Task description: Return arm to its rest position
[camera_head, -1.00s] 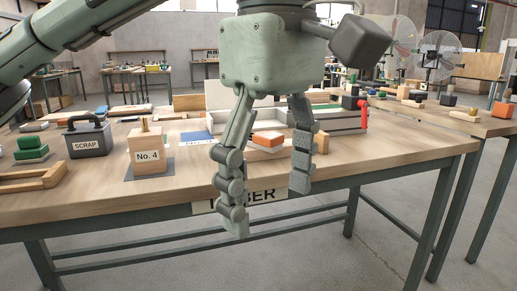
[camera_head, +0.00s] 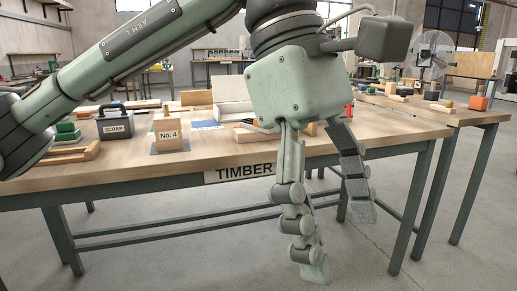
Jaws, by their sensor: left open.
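My left arm (camera_head: 145,42) comes in from the left, raised and slanting across the view. My left gripper (camera_head: 340,245) hangs fingers down in front of the table's front edge, close to the camera. Its two fingers are spread apart with nothing between them. The gripper body hides part of the table's right side and some of what lies there. My right gripper does not show.
The wooden table (camera_head: 110,183) bears a TIMBER label (camera_head: 243,170) on its front edge. On it stand a SCRAP box (camera_head: 115,124), a No. 4 wooden block (camera_head: 171,135), green blocks (camera_head: 67,130) and a light tray (camera_head: 232,112). Another table (camera_head: 440,116) stands at right.

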